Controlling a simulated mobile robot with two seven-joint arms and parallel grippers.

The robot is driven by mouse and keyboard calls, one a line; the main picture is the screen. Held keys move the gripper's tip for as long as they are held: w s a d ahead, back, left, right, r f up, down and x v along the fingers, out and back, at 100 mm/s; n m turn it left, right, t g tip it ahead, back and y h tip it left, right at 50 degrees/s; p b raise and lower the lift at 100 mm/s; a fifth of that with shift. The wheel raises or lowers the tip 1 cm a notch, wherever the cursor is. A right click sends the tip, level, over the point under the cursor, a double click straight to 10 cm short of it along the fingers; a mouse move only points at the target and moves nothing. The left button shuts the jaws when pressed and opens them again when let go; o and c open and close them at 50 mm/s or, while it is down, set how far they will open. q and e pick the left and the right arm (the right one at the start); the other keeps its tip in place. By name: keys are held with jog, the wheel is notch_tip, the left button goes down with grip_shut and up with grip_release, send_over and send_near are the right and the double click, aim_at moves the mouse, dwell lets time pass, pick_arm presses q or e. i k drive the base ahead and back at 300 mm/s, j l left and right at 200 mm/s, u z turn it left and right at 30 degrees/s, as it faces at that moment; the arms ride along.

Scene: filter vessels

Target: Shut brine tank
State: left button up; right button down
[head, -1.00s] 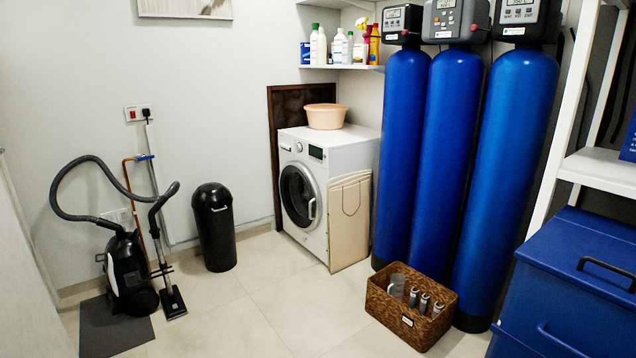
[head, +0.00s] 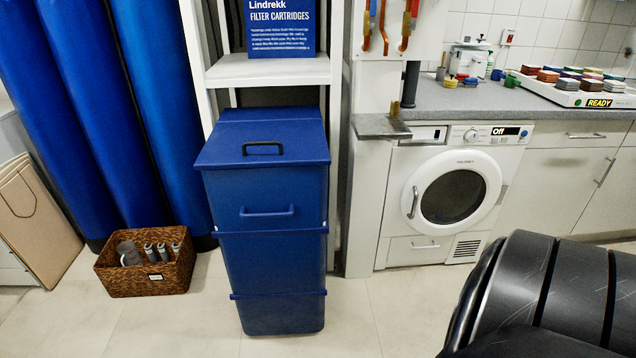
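The brine tank is most likely the tall dark blue bin (head: 268,275) standing on the floor in the middle of the head view. Its blue lid (head: 225,152), with a black handle (head: 262,148) on top, lies down over the top of the bin. I see no clear gap under it, though a thin gap could not be told from here. A blue bar handle (head: 267,211) is on its front. Neither of my grippers is in view.
A wicker basket (head: 150,270) with bottles stands left of the bin, before tall blue cylinders (head: 150,90). A white shelf (head: 268,70) with a cartridge box (head: 281,28) is behind. A white washer (head: 452,190) stands right. Floor in front is clear; a black padded object (head: 560,290) fills the lower right.

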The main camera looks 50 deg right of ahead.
aim_at(272, 232)
jog(key=z, duration=1.25)
